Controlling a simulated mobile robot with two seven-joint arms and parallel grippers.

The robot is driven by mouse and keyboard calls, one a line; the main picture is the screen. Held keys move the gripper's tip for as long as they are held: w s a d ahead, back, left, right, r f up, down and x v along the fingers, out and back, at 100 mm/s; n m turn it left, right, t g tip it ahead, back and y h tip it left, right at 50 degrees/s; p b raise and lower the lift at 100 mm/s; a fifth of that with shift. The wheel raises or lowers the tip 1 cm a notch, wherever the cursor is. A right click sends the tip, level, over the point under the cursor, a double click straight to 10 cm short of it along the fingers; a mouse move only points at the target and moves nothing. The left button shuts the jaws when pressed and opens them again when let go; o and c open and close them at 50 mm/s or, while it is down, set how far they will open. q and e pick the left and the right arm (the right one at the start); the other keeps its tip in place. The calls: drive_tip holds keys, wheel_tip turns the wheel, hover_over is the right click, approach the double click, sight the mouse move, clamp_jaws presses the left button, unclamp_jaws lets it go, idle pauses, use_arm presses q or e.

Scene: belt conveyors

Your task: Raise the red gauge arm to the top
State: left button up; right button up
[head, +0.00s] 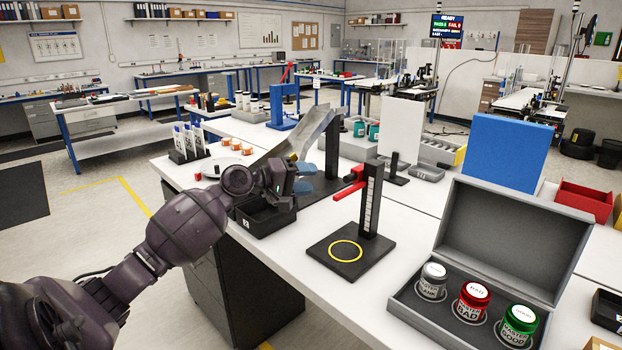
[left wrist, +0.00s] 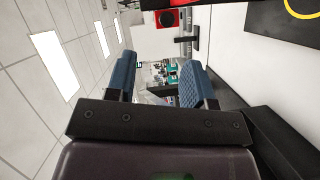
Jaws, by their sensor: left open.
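The gauge stand has a black base (head: 330,262) with a yellow ring and an upright black post (head: 373,190) with a white scale. The red gauge arm (head: 347,191) sticks out to the left from the upper part of the post, with a red block by the post. My left gripper (head: 305,178) is open and empty, left of the red arm and apart from it. In the left wrist view, its two blue fingers (left wrist: 160,80) stand apart. A red part (left wrist: 167,18), likely of the gauge arm, shows beyond them at the top. My right gripper is not in view.
A grey open case (head: 400,300) with several labelled jars stands at the right front. A black bin (head: 262,222) lies below my gripper, and a metal chute (head: 318,130) stands behind it. A white panel (head: 400,125) and a blue panel (head: 505,155) stand farther back.

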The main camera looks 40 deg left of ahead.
sight(345, 179)
use_arm(q)
drive_tip(key=w+d+m+p, duration=0.1)
drive_tip(key=w, duration=0.2)
drive_tip(key=w+d+f+m+y+p, duration=0.1)
drive_tip(key=w+d+m, duration=0.1)
drive_tip(key=w, duration=0.1)
drive_tip(key=w+d+m+g+y+p, duration=0.1)
drive_tip(key=w+p, duration=0.1)
drive_tip(key=shift+w+d+f, duration=0.25)
drive_tip(key=shift+w+f, duration=0.1)
drive_tip(key=shift+w, duration=0.05)
drive_tip(key=shift+w+d+f+m, duration=0.15)
drive_tip(key=shift+w, duration=0.25)
drive_tip(key=shift+w+d+f+m, duration=0.1)
drive_tip(key=shift+w+d+m, duration=0.05)
drive_tip(key=shift+w, duration=0.2)
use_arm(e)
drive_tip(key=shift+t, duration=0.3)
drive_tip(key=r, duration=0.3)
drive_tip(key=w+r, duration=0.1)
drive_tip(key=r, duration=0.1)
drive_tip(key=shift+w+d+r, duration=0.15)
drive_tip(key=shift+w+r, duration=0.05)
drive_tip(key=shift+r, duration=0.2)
use_arm(q)
clamp_jaws()
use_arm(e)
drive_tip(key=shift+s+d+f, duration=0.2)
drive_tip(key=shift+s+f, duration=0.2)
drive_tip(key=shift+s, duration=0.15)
